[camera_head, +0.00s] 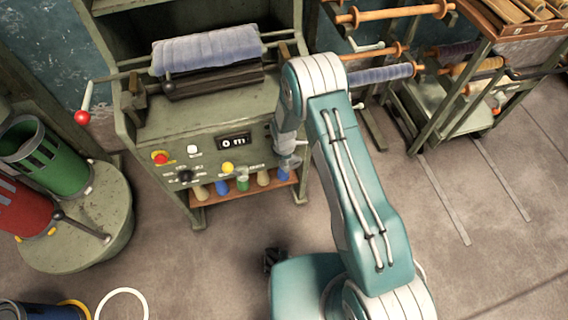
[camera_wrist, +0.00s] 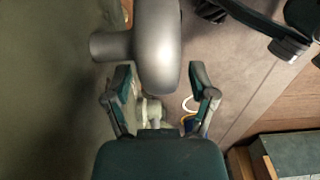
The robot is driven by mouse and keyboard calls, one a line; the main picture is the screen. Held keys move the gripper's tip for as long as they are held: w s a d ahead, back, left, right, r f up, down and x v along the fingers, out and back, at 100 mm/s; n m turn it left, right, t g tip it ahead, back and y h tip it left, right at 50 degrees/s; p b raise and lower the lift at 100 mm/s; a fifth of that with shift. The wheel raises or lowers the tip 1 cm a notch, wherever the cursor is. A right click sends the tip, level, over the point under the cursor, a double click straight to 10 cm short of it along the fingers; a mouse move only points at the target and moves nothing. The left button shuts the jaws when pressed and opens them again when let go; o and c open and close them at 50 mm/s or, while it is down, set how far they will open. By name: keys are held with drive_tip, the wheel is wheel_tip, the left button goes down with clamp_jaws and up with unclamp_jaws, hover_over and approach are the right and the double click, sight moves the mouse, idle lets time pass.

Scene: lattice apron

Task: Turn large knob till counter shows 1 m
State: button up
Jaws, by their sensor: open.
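The green machine (camera_head: 210,120) has a front panel with a counter (camera_head: 233,142) reading 0 m. A black knob (camera_head: 185,176) with small markings around it sits at the panel's lower left. My gripper (camera_head: 287,168) is at the panel's right side, partly hidden by my arm. In the wrist view my gripper (camera_wrist: 162,85) is open. A large smooth grey form (camera_wrist: 157,45) with a stub to the left shows just beyond and between the fingertips. I cannot tell for sure whether it is the large knob; no other large knob shows in the head view.
A red stop button (camera_head: 160,158), a white button (camera_head: 194,151) and a yellow button (camera_head: 228,167) are on the panel. A shelf with several coloured pegs lies below. A red-ended crank (camera_head: 82,117) sticks out at left. Floor in front is mostly clear.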

drive_tip(key=shift+f, duration=1.1)
drive_tip(key=shift+c, duration=0.3)
clamp_jaws()
